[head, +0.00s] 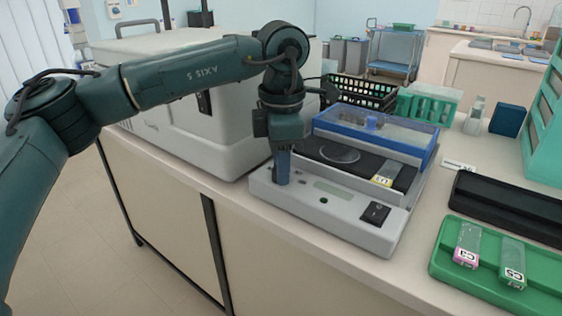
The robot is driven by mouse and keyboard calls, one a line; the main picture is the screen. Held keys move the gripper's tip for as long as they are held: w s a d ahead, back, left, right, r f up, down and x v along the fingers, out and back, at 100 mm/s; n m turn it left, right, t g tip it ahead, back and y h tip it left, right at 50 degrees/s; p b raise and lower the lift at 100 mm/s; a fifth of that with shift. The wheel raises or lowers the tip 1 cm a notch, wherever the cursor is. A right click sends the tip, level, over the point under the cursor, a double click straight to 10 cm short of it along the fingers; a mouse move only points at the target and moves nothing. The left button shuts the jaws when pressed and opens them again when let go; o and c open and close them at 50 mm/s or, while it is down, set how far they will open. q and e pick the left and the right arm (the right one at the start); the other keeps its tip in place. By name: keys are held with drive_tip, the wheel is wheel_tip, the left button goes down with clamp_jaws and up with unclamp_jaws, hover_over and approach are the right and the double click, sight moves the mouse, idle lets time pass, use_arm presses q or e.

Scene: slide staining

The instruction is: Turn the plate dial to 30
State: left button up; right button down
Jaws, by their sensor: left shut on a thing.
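The heating plate unit (300,203) is a light grey box on the bench, with a dark hot plate (317,158) on top and a raised clear blue-edged lid (375,130) behind. A slide labelled in yellow (386,176) lies at the plate's right side. My left gripper (283,172) points straight down at the left end of the unit's front panel, shut on the plate dial. The fingers hide the dial, so its setting cannot be read. A small display (333,190) and a black power switch (376,212) are on the panel. My right gripper is not in view.
A large white machine (175,95) stands close on the left, under my left arm. A green tray (480,262) with two slides and a black tray (510,205) lie at right. A black basket (365,92) and green rack (430,102) stand behind.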

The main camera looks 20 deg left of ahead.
use_arm(q)
drive_tip(key=n, duration=0.4)
drive_tip(key=shift+n, duration=1.2)
drive_tip(key=o, duration=1)
drive_tip(key=shift+r, duration=0.1)
